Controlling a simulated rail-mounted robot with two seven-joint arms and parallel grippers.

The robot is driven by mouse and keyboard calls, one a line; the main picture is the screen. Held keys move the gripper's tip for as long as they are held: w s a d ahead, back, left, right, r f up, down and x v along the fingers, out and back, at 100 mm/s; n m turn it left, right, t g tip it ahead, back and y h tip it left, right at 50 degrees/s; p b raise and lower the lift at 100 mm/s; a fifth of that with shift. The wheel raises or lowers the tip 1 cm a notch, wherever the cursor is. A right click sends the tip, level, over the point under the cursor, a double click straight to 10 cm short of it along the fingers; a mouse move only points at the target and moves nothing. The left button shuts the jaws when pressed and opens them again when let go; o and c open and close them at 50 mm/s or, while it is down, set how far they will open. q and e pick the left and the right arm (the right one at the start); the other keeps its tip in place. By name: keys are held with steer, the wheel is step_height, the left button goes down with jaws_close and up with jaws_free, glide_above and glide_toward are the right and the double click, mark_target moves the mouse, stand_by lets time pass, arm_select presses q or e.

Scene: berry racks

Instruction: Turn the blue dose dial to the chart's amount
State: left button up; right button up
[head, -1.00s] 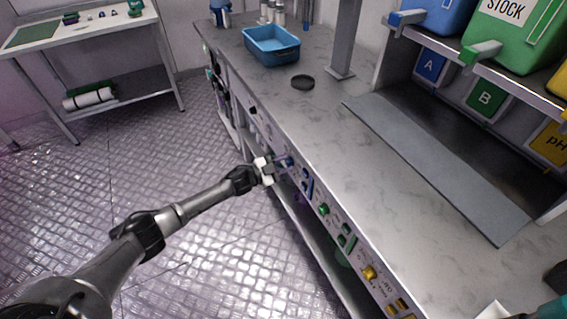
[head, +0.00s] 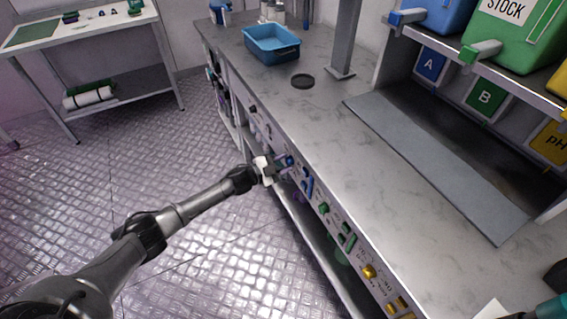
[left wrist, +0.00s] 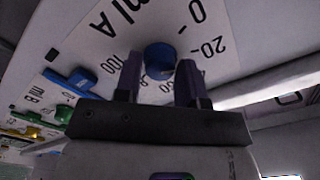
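The blue dose dial (head: 288,161) is on the slanted front panel of the counter, at the tip of my left gripper (head: 280,167). In the left wrist view the round blue dial (left wrist: 160,58) sits between the tips of my left gripper (left wrist: 161,72). The two dark fingers are apart, one on each side of it; I cannot tell whether they touch it. Printed numbers around the dial include 0, 20 and 100, with "ml A" beside it. The dial's pointer cannot be made out. I see no readable dose chart. My right gripper is not clearly in view.
Along the panel are a blue switch (head: 307,184), a green dial (head: 323,208), a green switch (head: 347,240) and a yellow dial (head: 369,271). A blue tub (head: 272,45) and a dark disc (head: 302,81) stand on the counter. Blue and green tanks stand on the shelf above.

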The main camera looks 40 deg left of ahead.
arm_select(q)
steer(key=o, duration=0.4)
steer(key=shift+c, duration=0.2)
steer(key=shift+s, duration=0.1)
steer(key=p+v, duration=0.4)
steer(key=v, duration=0.9)
steer(key=shift+s+a, duration=0.2)
steer(key=shift+s, duration=0.1)
